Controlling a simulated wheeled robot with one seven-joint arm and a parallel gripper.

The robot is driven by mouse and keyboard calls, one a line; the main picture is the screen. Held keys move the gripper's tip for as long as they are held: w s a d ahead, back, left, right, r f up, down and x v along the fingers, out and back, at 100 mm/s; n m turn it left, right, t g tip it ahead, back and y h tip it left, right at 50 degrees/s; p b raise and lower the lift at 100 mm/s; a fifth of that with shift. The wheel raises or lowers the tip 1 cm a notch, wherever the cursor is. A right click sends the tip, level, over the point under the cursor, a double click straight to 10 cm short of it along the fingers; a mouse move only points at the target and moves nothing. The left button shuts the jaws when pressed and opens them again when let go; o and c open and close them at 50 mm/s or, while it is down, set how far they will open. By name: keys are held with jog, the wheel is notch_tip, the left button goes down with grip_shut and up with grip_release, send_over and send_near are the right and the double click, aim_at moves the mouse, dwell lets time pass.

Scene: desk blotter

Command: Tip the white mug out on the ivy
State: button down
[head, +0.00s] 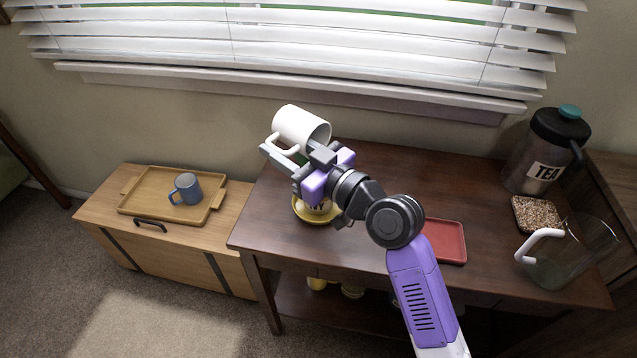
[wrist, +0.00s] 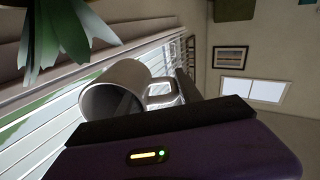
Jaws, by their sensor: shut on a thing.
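The white mug (head: 296,124) is in the air over the dark desk, tipped onto its side with its mouth to the right. My gripper (head: 290,160) is shut on its handle. The wrist view shows the mug (wrist: 125,85) with its open mouth at lower left; I see no contents there. The ivy's pot (head: 316,207), with a label partly readable, stands on a yellow saucer (head: 303,216) below my gripper. My gripper hides most of the plant in the head view. Green leaves of the ivy (wrist: 60,38) show at upper left in the wrist view.
A blue mug (head: 186,188) sits on a wooden tray (head: 145,207) on the lower chest at left. Window blinds hang behind.

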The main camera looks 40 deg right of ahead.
jog(key=shift+s+f+t+b, duration=0.2)
jog(key=shift+f+t+b, duration=0.3)
jog(key=shift+b, duration=2)
jog(key=shift+s+r+t+b, duration=0.35)
jog(key=shift+t+b, duration=0.55)
jog(key=shift+b, duration=2.15)
jog(key=shift+s+r+t+b, duration=0.35)
jog(key=shift+t+b, duration=0.55)
jog(key=shift+b, duration=2.1)
jog(key=shift+w+r+p, duration=0.15)
jog(key=shift+r+p, duration=0.15)
jog(key=shift+p, duration=0.6)
jog(key=shift+r+g+p, duration=0.1)
jog(key=shift+g+p, duration=0.3)
jog(key=shift+p, duration=0.45)
jog(key=g+p, duration=0.1)
jog(key=p, duration=0.4)
jog(key=shift+w, duration=0.3)
jog(key=p, duration=0.1)
jog(key=f+g+p, duration=0.1)
jog(key=p, duration=0.1)
jog(key=shift+w+f+g+p, duration=0.25)
jog(key=shift+g+p, duration=0.05)
